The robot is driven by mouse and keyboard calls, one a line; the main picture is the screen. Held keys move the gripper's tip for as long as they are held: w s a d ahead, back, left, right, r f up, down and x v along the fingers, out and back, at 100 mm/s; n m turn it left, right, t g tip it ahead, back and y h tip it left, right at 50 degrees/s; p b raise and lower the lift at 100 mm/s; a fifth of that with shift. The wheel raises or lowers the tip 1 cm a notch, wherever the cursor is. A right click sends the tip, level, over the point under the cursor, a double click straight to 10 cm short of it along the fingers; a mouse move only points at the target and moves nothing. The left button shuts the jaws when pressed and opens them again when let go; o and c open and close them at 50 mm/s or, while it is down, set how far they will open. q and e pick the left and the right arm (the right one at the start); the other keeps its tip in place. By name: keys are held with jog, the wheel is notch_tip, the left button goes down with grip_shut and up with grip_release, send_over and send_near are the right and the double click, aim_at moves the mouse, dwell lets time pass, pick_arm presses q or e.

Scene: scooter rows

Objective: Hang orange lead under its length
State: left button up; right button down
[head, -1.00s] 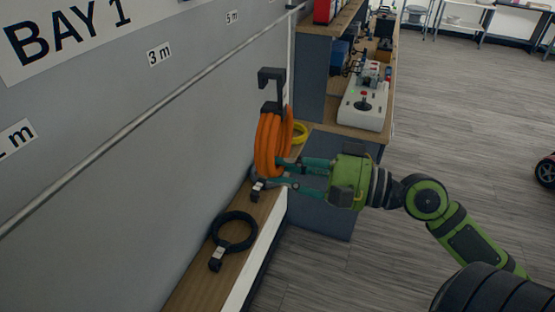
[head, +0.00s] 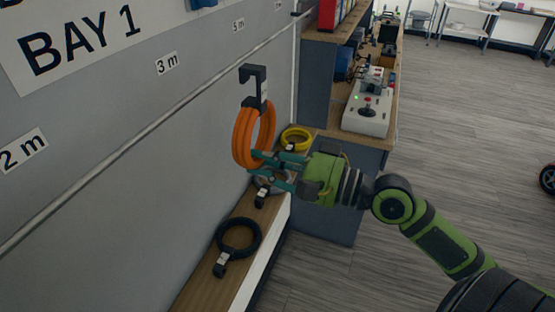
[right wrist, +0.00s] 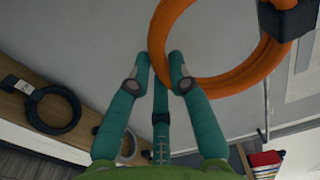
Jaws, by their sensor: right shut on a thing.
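The orange lead (head: 243,137) is a coil with a black hook (head: 254,86) at its top. My right gripper (head: 259,166) is shut on the lower part of the coil and holds it upright above the ledge. The hook appears just below the wall rail (head: 170,121) in the head view; I cannot tell whether they touch. The lead also shows in the right wrist view (right wrist: 222,80), passing between the teal fingers. The wall bears length labels: 2 m (head: 22,150), 3 m (head: 167,64) and 5 m (head: 238,25). My left gripper is out of view.
On the wooden ledge (head: 203,292) lie a black coil (head: 238,238) and a grey coil (head: 274,184), partly hidden by my gripper. A yellow coil (head: 296,139) lies farther back. A shelf unit with a white control box (head: 367,116) stands beyond.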

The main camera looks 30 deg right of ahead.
jog(key=w+a+f+p, duration=0.1)
jog(key=w+a+f, duration=0.1)
jog(key=w+a, duration=0.3)
jog(key=shift+w, duration=0.65)
dwell(0.4)
jog(key=c, duration=1.1)
grip_release()
jog(key=shift+o, duration=0.2)
jog(key=shift+f, duration=0.1)
